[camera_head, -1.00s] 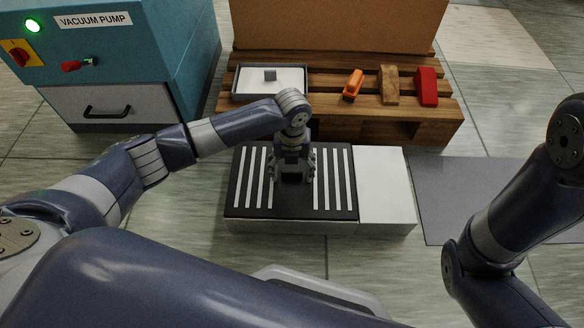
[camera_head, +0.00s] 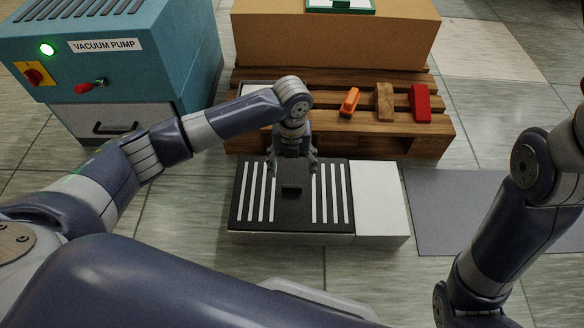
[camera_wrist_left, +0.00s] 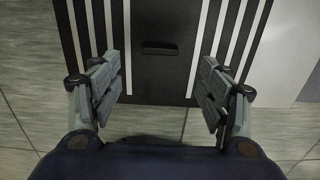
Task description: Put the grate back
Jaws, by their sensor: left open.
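The grate (camera_head: 238,222) is a dark plate with white slots, lying flat on the left part of a low white box (camera_head: 378,200) on the floor. A small black handle (camera_head: 291,188) stands at its middle; the handle also shows in the left wrist view (camera_wrist_left: 160,47). My left gripper (camera_head: 292,166) is open and empty, over the far part of the grate and apart from the handle. In the left wrist view its two fingers (camera_wrist_left: 160,95) are spread wide with nothing between them. My right arm shows at the right, but its gripper is out of view.
A wooden pallet (camera_head: 437,134) behind the box bears an orange tool (camera_head: 349,102), a tan block (camera_head: 384,101), a red block (camera_head: 420,103) and a large carton (camera_head: 335,45). The vacuum pump (camera_head: 150,75) stands at back left. A grey mat (camera_head: 455,215) lies on the right.

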